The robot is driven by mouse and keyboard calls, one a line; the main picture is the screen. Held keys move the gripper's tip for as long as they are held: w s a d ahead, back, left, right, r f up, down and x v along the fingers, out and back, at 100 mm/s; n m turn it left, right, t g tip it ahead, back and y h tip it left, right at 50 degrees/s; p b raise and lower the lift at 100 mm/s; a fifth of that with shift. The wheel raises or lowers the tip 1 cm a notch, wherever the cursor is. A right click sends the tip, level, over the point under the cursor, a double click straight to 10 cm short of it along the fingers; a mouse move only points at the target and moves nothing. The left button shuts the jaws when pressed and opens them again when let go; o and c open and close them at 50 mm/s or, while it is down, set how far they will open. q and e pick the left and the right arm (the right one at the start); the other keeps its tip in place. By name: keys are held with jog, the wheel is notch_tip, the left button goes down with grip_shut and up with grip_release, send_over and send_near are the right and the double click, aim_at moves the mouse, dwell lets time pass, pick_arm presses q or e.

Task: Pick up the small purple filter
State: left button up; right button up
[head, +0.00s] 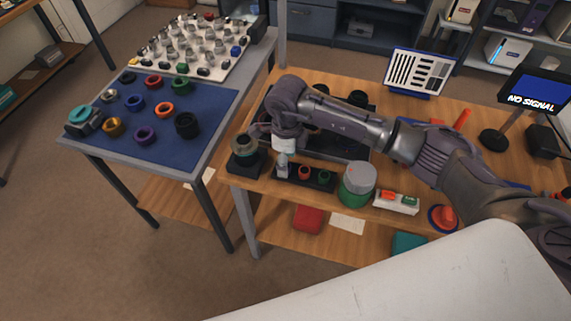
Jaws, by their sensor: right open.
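A small purple ring (145,134), which looks like the filter, lies on the blue mat (206,98) on the left table, near the mat's front edge. My right gripper (282,170) is over the front left of the wooden table, pointing down at the left end of a small black holder (318,181). It is open, far to the right of the purple ring, and small in view. I cannot tell whether its fingertips touch the holder. My left gripper is out of view.
Other coloured rings lie around the purple one, with a black ring (187,125) to its right. A pegboard (160,63) stands behind the mat. A dark stand (246,165) and a green-and-grey jar (357,184) flank my right gripper.

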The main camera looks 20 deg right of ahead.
jog(key=shift+f, duration=0.7)
jog(key=c, duration=0.9)
jog(key=shift+r, duration=0.15)
